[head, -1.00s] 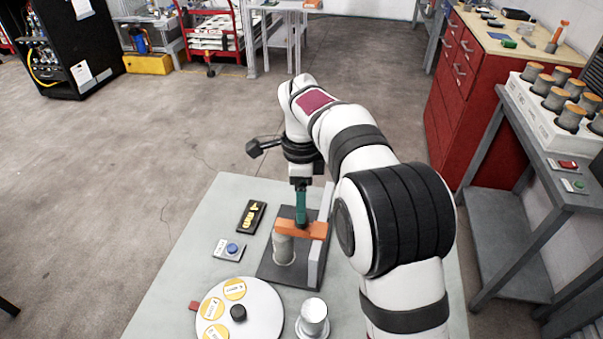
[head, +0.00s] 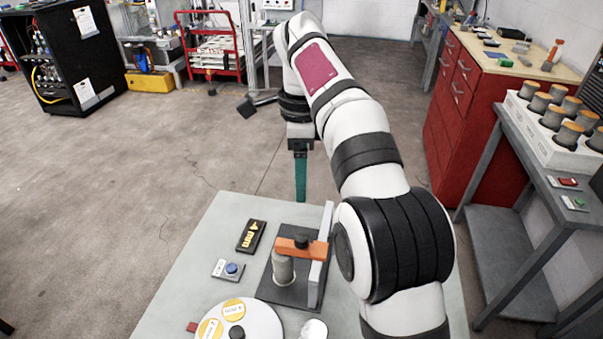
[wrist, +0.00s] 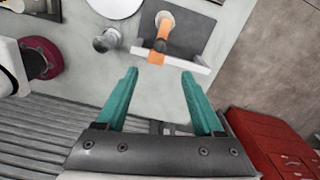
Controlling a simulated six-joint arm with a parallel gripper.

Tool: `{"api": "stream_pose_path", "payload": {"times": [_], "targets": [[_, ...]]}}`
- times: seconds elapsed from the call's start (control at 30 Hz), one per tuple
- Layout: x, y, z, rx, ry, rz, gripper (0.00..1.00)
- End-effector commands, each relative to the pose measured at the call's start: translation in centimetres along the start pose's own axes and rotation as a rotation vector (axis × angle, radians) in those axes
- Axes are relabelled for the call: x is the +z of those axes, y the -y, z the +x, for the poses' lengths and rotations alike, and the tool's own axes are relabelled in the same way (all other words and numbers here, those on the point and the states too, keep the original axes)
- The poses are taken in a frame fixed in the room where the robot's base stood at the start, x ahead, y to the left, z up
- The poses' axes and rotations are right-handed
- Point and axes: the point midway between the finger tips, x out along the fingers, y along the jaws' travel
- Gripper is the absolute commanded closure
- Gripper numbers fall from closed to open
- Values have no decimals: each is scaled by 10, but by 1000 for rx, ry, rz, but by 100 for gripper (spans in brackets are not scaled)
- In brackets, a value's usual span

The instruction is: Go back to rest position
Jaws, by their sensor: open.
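My gripper (head: 301,190) is raised above the far end of the grey table (head: 215,226), with nothing in it. In the wrist view its two teal fingers (wrist: 158,90) stand wide apart. The orange gantry piece (head: 301,248) with a dark knob sits on a grey upright plate (head: 320,262) over a dark base (head: 270,291). A grey metal cylinder (head: 283,268) stands under the orange piece. The fixture also shows in the wrist view, beyond the fingertips and apart from them.
A white round plate with yellow discs (head: 262,321), a blue button box (head: 232,268) and a "4 mm" sign (head: 250,236) are on the table. To the right are a side bench (head: 545,200) with a tray of cylinders and a red cabinet (head: 478,130). Air around my gripper is clear.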

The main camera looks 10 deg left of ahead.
Motion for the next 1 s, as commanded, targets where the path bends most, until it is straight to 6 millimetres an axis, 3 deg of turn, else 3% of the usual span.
{"api": "stream_pose_path", "payload": {"times": [0.4, 0.47, 0.53, 0.57, 0.67, 0.73, 0.8, 0.9, 1.0], "targets": [[0, 0, 0, 0, 0, -1, 31], [-7, -5, -3, 1, 2, -20, 31], [-26, -24, -9, 8, 9, -92, 31], [-38, -37, -12, 10, 15, -141, 31], [-79, -102, -12, 12, 47, -347, 31], [-100, -157, 2, 2, 75, -491, 31], [-110, -210, 23, -16, 102, -616, 31], [-114, -272, 58, -48, 126, -756, 31], [-111, -310, 87, -72, 138, -843, 31]]}}
